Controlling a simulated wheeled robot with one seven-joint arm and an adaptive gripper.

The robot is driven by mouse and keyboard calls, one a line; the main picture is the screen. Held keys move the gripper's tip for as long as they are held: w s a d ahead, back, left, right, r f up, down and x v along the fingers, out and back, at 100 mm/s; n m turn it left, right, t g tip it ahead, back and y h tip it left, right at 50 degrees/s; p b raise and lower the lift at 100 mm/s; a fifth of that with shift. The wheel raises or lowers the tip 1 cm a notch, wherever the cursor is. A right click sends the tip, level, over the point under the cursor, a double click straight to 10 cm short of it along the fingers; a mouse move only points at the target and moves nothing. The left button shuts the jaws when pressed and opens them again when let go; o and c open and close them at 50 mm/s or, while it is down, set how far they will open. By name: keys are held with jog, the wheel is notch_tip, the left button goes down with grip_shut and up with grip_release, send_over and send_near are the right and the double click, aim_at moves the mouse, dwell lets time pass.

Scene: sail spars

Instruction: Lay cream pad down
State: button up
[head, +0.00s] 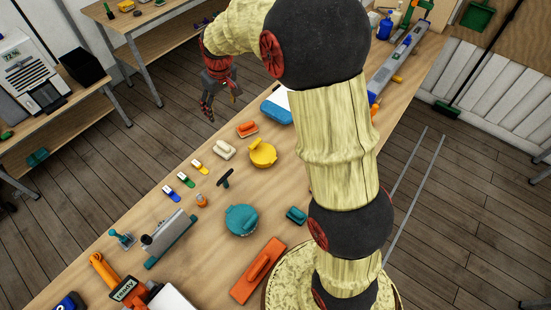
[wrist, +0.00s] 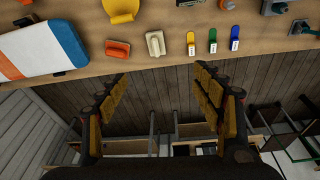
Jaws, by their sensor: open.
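The cream pad (head: 223,149) lies on the wooden bench (head: 140,215) near its far edge, with its raised grip on top. It also shows in the wrist view (wrist: 155,43), beyond my fingertips and between their lines. My gripper (head: 220,104) is open and empty, past the bench's far edge and apart from the pad in the head view. In the wrist view my gripper's two fingers (wrist: 161,80) are spread wide with only floor and distant furniture between them.
An orange pad (head: 247,128) lies close beside the cream pad. A yellow lidded pot (head: 262,153) and yellow, green and blue clips (head: 186,180) are also near. A blue, white and orange box (wrist: 45,50) stands at left in the wrist view.

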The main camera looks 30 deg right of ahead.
jog(key=s+r, duration=0.9)
jog(key=s, duration=0.1)
jog(key=s+r+m+t, duration=0.1)
jog(key=s+r, duration=0.1)
jog(key=s, duration=1.1)
jog(key=s+r+m+t, duration=0.1)
jog(key=s+r+m, duration=0.1)
jog(key=s, duration=1.1)
jog(key=shift+r+t, duration=0.4)
